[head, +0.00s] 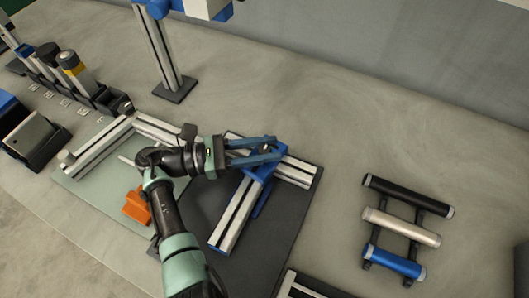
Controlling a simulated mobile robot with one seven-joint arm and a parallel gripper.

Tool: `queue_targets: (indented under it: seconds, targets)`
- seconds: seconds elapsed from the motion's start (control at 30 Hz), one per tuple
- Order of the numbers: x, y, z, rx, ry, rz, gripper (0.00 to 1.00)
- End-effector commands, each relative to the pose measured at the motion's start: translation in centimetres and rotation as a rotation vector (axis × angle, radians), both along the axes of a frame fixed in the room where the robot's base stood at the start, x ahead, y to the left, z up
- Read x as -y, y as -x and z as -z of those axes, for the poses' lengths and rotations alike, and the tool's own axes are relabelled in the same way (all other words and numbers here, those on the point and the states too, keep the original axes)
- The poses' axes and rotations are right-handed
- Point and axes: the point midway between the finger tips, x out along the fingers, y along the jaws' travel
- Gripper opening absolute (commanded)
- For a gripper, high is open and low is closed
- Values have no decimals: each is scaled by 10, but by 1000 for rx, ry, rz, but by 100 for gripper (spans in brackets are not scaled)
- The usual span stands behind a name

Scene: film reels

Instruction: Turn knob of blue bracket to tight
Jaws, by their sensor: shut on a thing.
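The blue bracket (261,174) sits at the corner where two silver aluminium profiles meet on a dark mat (293,215). One profile (229,218) runs toward the front and the other (299,173) runs to the right. My gripper (273,148) reaches in from the left, with its blue fingers over the bracket's upper end. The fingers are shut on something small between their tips. It appears to be the bracket's knob, but the fingers largely hide it, so its turn position cannot be told.
A green mat (90,185) with another profile corner and an orange block (138,206) lies left. A rack with black, silver and blue cylinders (402,226) stands right. A post (160,55) rises behind. The table between mat and rack is clear.

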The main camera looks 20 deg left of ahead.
Motion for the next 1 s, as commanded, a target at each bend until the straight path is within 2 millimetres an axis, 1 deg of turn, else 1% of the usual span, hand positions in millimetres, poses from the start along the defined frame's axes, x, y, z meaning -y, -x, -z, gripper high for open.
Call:
queue_targets:
  seconds: [0.03, 0.3, 0.83, 0.87, 1.0]
  targets:
    - [-1, -1, 3, 2, -1, 25, 0]
    - [0, 0, 1, 0, -1, 115, 0]
    - [1, 1, 1, 0, 0, 135, 0]
    - [1, 1, 1, -1, 1, 135, 42]
    - [1, 0, 1, 0, 0, 134, 66]
